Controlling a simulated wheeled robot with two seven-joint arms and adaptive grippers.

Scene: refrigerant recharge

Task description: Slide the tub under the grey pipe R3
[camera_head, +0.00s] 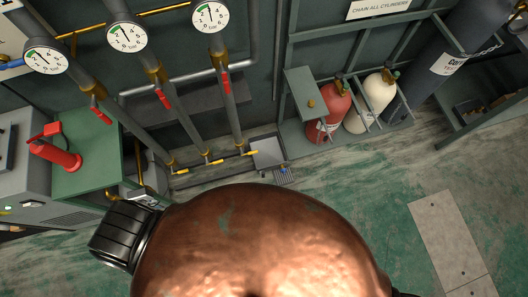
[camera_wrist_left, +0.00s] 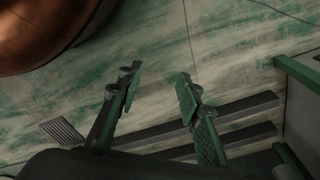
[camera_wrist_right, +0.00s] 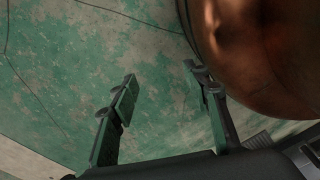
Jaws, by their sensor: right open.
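Three grey pipes slope down the wall in the head view, each with a gauge and a red handle. No R3 label is readable; the right-hand pipe (camera_head: 229,95) ends near the floor by yellow fittings. A grey, square, flat-looking thing (camera_head: 268,152) lies just right of its foot. I cannot tell if this is the tub, and no other tub is clear. My left gripper (camera_wrist_left: 160,82) is open and empty over the stained floor in its wrist view. My right gripper (camera_wrist_right: 157,78) is open and empty over green floor. Neither gripper shows in the head view.
Red (camera_head: 326,122) and cream (camera_head: 367,112) gas cylinders stand in a rack at right. A floor grate (camera_head: 285,176) lies near the pipes. The right-hand floor is mostly clear.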

